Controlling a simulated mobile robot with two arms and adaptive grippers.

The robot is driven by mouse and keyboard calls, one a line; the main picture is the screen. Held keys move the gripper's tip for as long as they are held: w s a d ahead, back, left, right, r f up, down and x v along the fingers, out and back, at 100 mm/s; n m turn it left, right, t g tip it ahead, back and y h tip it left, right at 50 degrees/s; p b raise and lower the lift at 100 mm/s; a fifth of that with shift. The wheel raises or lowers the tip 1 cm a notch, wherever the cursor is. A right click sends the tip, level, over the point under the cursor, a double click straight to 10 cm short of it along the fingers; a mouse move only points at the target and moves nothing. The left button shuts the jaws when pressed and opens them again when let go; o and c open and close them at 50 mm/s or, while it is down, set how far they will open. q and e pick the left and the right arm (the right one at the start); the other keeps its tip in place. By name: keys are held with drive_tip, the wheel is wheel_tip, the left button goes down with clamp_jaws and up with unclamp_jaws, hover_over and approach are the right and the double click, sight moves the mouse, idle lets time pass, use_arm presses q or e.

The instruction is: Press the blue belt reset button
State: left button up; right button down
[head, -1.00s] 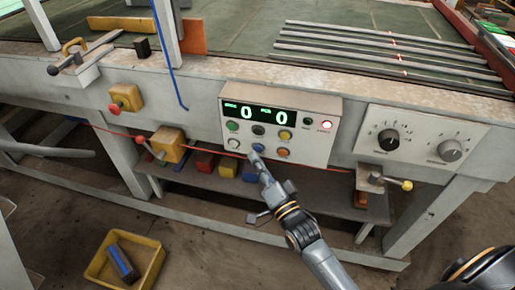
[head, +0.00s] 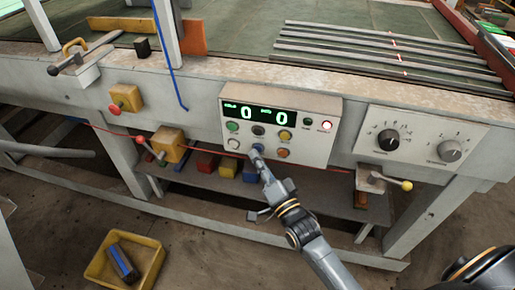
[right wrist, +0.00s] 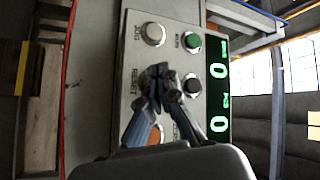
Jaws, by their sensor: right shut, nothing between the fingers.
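The blue belt reset button (head: 259,147) is in the lower row of the control panel (head: 312,149) in the head view, partly covered by my right gripper. My right gripper (head: 256,155) is shut and empty, its fingertips at the button's lower left edge. I cannot tell whether they touch it. In the right wrist view the shut fingertips (right wrist: 159,78) lie over the panel beside the RESET label and hide the blue button. My left gripper is not in view.
Around it on the panel are a white button (head: 233,144), an orange button (head: 282,153), a black button (head: 258,130) and a green button (head: 232,127). The display (head: 258,113) reads 0 and 0. A yellow crate (head: 150,270) stands on the floor at lower left.

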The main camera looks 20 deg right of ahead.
drive_tip(key=shift+w+d, duration=0.25)
drive_tip(key=shift+w, duration=0.1)
idle(0.7)
idle(0.4)
drive_tip(key=shift+s+a+p, duration=0.35)
drive_tip(key=shift+s+a, duration=0.1)
drive_tip(key=shift+s, duration=0.2)
drive_tip(key=shift+s+a+p, duration=0.45)
drive_tip(key=shift+s+a, duration=0.25)
drive_tip(key=shift+s, duration=0.35)
drive_tip(key=shift+s+a+p, duration=0.4)
drive_tip(key=shift+s+a, duration=0.3)
drive_tip(key=shift+s, duration=0.35)
